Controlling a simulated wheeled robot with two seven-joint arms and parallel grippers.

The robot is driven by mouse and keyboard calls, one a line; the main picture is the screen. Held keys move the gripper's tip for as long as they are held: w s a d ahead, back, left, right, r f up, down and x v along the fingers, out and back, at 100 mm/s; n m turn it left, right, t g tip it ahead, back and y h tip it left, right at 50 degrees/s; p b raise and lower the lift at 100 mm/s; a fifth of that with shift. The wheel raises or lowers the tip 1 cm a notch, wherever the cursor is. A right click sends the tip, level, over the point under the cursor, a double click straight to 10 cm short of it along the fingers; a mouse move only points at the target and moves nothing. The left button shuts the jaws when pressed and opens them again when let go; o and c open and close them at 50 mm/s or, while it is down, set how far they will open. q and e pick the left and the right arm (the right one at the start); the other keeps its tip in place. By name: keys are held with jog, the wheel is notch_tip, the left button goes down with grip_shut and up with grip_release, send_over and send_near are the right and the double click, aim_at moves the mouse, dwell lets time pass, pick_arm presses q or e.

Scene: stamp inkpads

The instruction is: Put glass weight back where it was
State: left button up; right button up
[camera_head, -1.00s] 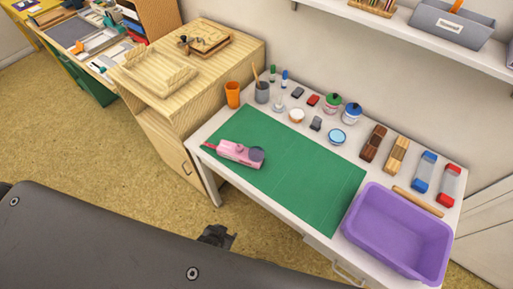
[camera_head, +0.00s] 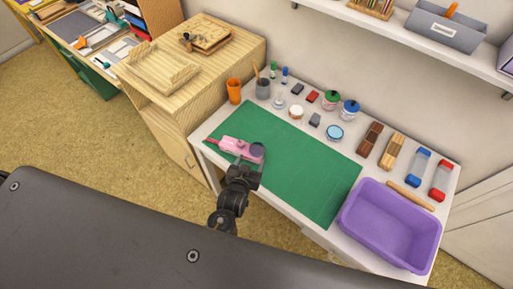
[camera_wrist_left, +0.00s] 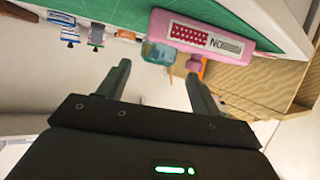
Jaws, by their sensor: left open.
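A pink box (camera_head: 236,147) with a printed label lies on the green mat (camera_head: 305,175) near its left end. A dark, round, glassy piece (camera_head: 257,151), probably the glass weight, sits at its right end. In the left wrist view it looks like a clear bluish-green lump (camera_wrist_left: 158,52) beside the pink box (camera_wrist_left: 200,35); I cannot tell whether they touch. My left gripper (camera_head: 246,166) is at the mat's front edge, just in front of this piece. Its fingers (camera_wrist_left: 158,72) are open and empty, with the glassy piece beyond the gap between them. My right gripper is out of view.
A purple bin (camera_head: 345,222) stands at the table's front right. Jars, stamps, an orange cup (camera_head: 234,91) and a grey brush cup (camera_head: 263,88) line the back. A wooden cabinet (camera_head: 175,90) adjoins the left. The mat's middle and right are clear.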

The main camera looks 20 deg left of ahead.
aim_at(255, 152)
pick_arm(q)
jog(key=shift+x, duration=0.85)
jog(key=shift+w+p, duration=0.35)
jog(key=shift+w, duration=0.05)
jog(key=p+x, duration=0.1)
jog(key=x, duration=0.2)
jog(key=shift+w, duration=0.25)
jog(key=shift+w+f, duration=0.2)
jog(key=shift+w, duration=0.25)
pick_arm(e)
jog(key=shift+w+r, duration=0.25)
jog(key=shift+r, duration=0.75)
pick_arm(q)
jog(key=shift+c, duration=0.5)
